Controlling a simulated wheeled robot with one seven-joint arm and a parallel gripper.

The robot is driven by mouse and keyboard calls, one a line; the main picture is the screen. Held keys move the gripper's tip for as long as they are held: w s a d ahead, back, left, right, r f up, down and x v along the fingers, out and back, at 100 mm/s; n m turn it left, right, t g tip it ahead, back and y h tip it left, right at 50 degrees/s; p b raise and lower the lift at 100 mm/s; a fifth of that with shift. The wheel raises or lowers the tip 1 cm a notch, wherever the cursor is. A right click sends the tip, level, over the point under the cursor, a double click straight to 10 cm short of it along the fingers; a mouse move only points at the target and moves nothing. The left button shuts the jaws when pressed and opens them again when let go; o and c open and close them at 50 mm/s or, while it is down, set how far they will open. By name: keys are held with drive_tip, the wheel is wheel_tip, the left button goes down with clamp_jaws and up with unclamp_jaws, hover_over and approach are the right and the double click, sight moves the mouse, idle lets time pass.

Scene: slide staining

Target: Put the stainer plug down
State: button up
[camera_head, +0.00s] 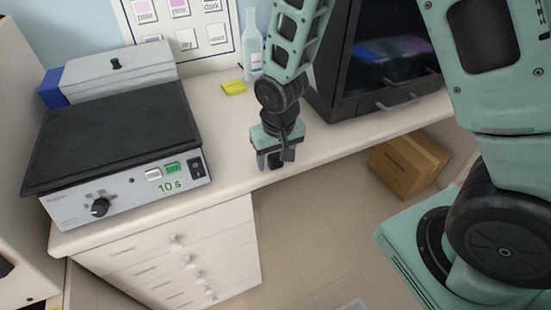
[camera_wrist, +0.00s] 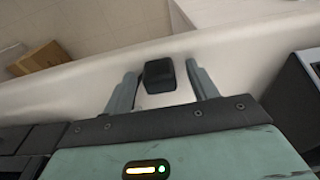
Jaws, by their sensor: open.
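The stainer plug, a small black block (camera_wrist: 159,76), shows in the wrist view over the white counter near its front edge. It lies between the two spread fingers of my gripper (camera_wrist: 161,70), with a gap on each side. It appears to rest on the counter, though its underside is hidden. In the head view my gripper (camera_head: 275,160) points down at the counter's front edge, right of the stainer; the plug is not clearly distinguishable there.
A yellow pad (camera_head: 233,88) and a clear bottle (camera_head: 252,45) stand behind my gripper. A dark cabinet (camera_head: 345,75) is close on the right. A lidded grey box (camera_head: 115,72) sits behind the stainer. A cardboard box (camera_head: 408,162) is on the floor. Counter (camera_head: 225,135) between stainer and gripper is clear.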

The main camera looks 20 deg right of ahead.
drive_tip(key=c, duration=1.1)
drive_tip(key=shift+c, duration=0.2)
